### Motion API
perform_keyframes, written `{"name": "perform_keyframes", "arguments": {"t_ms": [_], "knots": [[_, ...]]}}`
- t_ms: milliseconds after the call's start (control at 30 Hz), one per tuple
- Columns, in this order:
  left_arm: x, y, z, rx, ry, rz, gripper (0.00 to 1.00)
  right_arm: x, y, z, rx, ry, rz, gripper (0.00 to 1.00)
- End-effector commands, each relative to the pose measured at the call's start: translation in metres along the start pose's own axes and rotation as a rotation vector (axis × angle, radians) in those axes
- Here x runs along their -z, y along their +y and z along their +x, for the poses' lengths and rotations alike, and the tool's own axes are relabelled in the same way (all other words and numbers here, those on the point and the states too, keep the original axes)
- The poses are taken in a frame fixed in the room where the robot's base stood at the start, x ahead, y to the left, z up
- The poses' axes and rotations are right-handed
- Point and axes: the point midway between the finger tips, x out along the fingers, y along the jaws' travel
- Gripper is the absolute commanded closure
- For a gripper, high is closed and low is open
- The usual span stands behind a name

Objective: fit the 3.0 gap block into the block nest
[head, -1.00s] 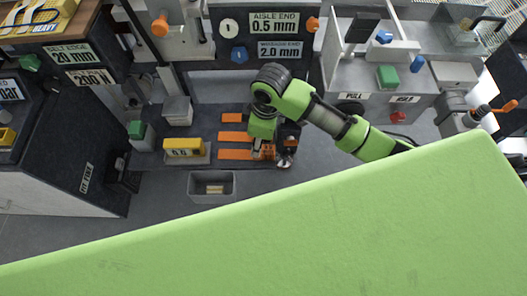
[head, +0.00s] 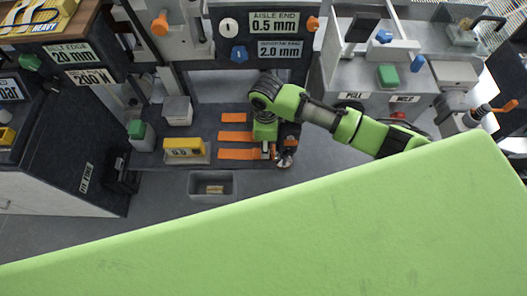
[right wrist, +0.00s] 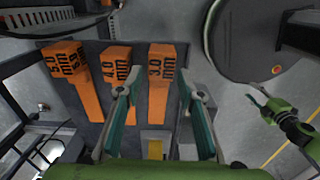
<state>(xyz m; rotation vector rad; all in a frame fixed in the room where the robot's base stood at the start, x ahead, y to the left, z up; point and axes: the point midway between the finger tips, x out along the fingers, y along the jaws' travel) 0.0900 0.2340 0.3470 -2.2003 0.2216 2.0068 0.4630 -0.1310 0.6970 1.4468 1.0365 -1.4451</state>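The orange 3.0 gap block (right wrist: 160,78) lies on the dark bench as the rightmost labelled strip in the right wrist view. In the head view it appears as the lowest orange strip (head: 237,154). My right gripper (right wrist: 158,112) is open and empty, its teal fingers on either side of this strip; contact cannot be told. In the head view the right gripper (head: 276,153) is over the strip's right end. A green arm with teal fingers (right wrist: 260,98), apparently my left, shows at the right wrist view's right edge; its opening is unclear. I cannot identify the block nest with certainty.
The 4.0 block (right wrist: 115,70) and 5.0 block (right wrist: 68,68) lie beside the 3.0. A grey open bin (head: 227,188) with a tan piece is below. Grey floor lies right of the bench.

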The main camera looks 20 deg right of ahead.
Motion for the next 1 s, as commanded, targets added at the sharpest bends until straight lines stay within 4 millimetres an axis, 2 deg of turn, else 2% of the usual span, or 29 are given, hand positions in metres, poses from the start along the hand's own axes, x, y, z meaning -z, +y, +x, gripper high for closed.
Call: {"name": "perform_keyframes", "arguments": {"t_ms": [233,533,567,667,1000], "knots": [[-0.001,0.0,-0.002,0.0,-0.001,0.0,0.6,-0.001,-0.002,0.037,0.002,-0.003,0.002,0.65],[-0.001,0.0,-0.001,0.0,-0.001,0.0,0.6,-0.001,-0.002,0.042,0.0,-0.001,0.0,0.65],[-0.001,0.0,-0.001,0.0,-0.001,0.0,0.6,-0.001,-0.002,0.042,0.0,-0.001,0.0,0.7],[-0.001,0.0,-0.001,0.0,-0.001,0.0,0.6,-0.001,-0.002,0.042,0.0,-0.001,0.0,0.96],[-0.001,-0.001,-0.002,0.001,0.0,0.001,0.6,-0.001,-0.001,0.041,-0.001,-0.001,0.0,0.98]]}}
